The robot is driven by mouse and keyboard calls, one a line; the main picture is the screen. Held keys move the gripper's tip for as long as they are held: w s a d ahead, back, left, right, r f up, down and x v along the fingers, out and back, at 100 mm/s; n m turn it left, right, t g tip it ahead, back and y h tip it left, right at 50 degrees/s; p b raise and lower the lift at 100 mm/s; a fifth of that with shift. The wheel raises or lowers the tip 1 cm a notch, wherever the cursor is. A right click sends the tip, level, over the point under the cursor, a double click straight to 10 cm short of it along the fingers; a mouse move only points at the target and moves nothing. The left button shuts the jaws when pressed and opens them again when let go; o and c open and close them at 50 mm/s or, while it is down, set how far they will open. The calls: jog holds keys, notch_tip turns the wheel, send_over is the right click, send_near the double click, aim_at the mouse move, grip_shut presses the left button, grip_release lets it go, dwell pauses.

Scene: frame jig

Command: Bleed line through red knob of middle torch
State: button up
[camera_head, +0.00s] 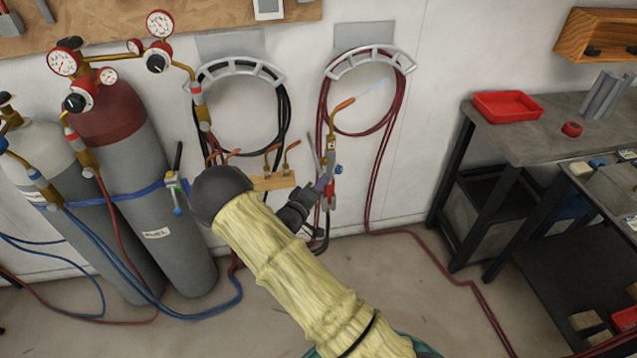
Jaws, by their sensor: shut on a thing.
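A brass torch (331,150) stands upright against the wall, its orange tip (342,106) pointing up and right. A pale bluish-white streak (372,91) extends from that tip. More orange torch tips (272,157) show at a wooden rack (272,183) to the left, partly behind my arm.
Fuel and grey cylinders (167,245) with gauges stand at left, held by a blue strap. Black hose (284,110) and red hose (395,110) hang on wall hooks. A workbench (520,140) with a red tray (507,106) stands at right. Red hose crosses the floor.

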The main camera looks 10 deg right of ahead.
jog(key=shift+a+n, duration=0.1)
jog(key=shift+n, duration=0.5)
jog(key=o, duration=1)
jog(key=b+v, duration=0.1)
jog(key=v, duration=1.6)
jog(key=shift+a+b, duration=0.25)
jog(key=shift+b, duration=0.15)
